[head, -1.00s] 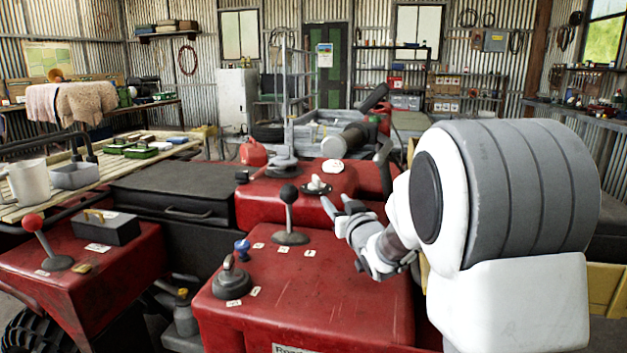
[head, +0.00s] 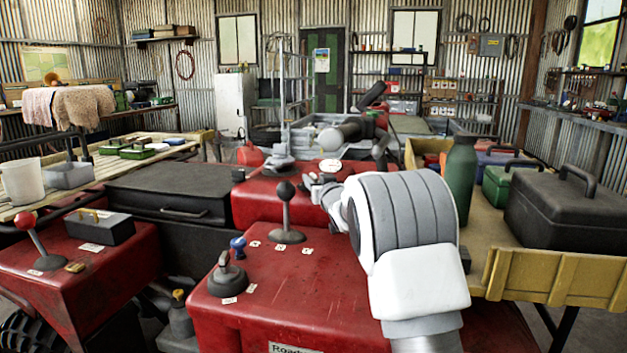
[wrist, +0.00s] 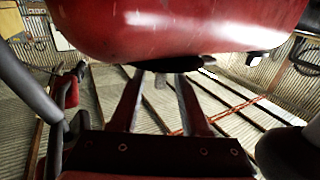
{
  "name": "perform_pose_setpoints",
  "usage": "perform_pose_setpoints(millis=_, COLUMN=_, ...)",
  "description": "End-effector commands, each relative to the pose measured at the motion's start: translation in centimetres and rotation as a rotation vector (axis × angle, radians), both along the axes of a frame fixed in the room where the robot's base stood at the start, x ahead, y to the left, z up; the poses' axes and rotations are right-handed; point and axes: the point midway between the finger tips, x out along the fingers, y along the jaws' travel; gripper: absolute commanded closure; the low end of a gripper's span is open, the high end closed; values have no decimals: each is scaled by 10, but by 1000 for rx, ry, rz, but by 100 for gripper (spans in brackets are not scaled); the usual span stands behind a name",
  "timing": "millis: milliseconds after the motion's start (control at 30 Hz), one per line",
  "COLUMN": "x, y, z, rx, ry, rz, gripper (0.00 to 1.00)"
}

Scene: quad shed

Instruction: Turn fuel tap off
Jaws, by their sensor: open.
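The red quad body (head: 300,290) carries several controls in the head view. They include a black-knobbed lever (head: 285,205), a small blue knob (head: 238,247) and a grey lever on a round base (head: 227,278). I cannot tell for sure which fitting is the fuel tap. My gripper (head: 318,187) is at the rear red section, close to a small silvery fitting (head: 311,179); the arm partly hides this spot. In the wrist view my open gripper (wrist: 158,78) points at a dark fitting (wrist: 168,63) under a rounded red surface (wrist: 185,28). Contact is unclear.
A tan-sided bench (head: 560,275) on the right holds a green bottle (head: 460,178) and a black toolbox (head: 562,215). A black case (head: 165,195) lies left of the red body. A second red housing (head: 100,260) with a red-knobbed lever stands at the left.

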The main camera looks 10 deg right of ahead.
Motion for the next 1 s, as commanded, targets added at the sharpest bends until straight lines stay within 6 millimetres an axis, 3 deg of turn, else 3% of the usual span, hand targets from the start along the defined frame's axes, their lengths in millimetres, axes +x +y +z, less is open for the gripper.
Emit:
perform_pose_setpoints(millis=233, x=18, y=3, z=0, rx=-1, ry=-1, rz=1, gripper=54)
perform_pose_setpoints(millis=600, x=21, y=3, z=0, rx=0, ry=0, rz=0, gripper=54)
perform_pose_setpoints(millis=867, x=21, y=3, z=0, rx=0, ry=0, rz=0, gripper=100)
perform_pose_setpoints(millis=1000, x=21, y=3, z=0, rx=0, ry=0, rz=0, gripper=100)
